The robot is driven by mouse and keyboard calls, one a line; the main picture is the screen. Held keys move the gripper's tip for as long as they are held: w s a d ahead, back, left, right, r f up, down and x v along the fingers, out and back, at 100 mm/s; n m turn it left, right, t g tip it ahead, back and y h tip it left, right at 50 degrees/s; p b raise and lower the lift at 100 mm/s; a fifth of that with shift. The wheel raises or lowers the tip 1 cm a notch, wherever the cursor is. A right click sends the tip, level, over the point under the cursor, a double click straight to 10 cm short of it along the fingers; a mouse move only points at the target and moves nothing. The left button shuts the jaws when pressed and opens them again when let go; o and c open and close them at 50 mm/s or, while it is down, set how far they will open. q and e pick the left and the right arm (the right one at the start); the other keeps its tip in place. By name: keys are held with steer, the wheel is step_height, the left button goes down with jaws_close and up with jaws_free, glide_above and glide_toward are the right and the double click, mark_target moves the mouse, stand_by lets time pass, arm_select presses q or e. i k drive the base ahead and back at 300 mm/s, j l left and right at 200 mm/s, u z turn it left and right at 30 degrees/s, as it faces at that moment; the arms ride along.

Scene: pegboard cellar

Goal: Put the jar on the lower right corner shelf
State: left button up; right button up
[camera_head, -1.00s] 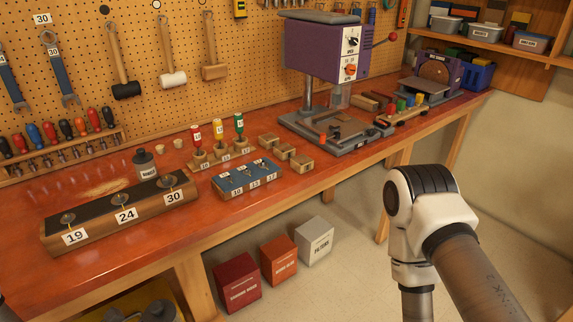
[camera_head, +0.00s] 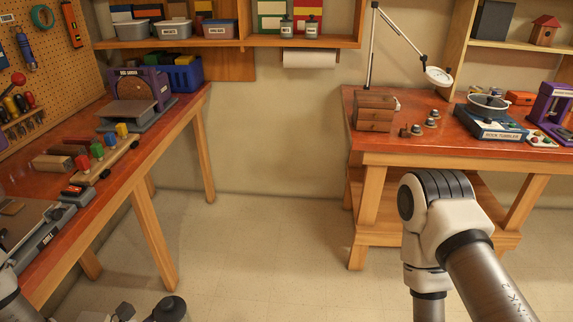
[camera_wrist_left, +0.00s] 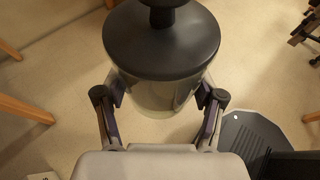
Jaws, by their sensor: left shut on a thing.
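The jar (camera_wrist_left: 160,95) has a wide dark lid with a knob and a clear body. In the left wrist view my left gripper (camera_wrist_left: 159,98) is shut on its body, with a finger on each side. The jar's dark lid (camera_head: 171,308) shows at the bottom edge of the head view, above the floor; its lower part is cut off. A wall shelf (camera_head: 245,41) with bins and small bottles is at the back. Another shelf (camera_head: 513,47) with a birdhouse is at upper right. I cannot tell which is the named shelf. My right gripper is out of view.
A red-topped bench (camera_head: 40,190) with tools runs along the left. A second bench (camera_head: 470,147) at right carries a wooden box, a rock tumbler and a lamp. The floor (camera_head: 270,240) between them is clear. My right arm covers part of the right bench.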

mark_target(333, 39)
steer(key=i+l+z, duration=0.1)
steer(key=i+z, duration=0.2)
steer(key=i, duration=0.6)
steer(key=i+j+z, duration=0.1)
steer(key=i+z, duration=0.2)
steer(key=i, duration=0.55)
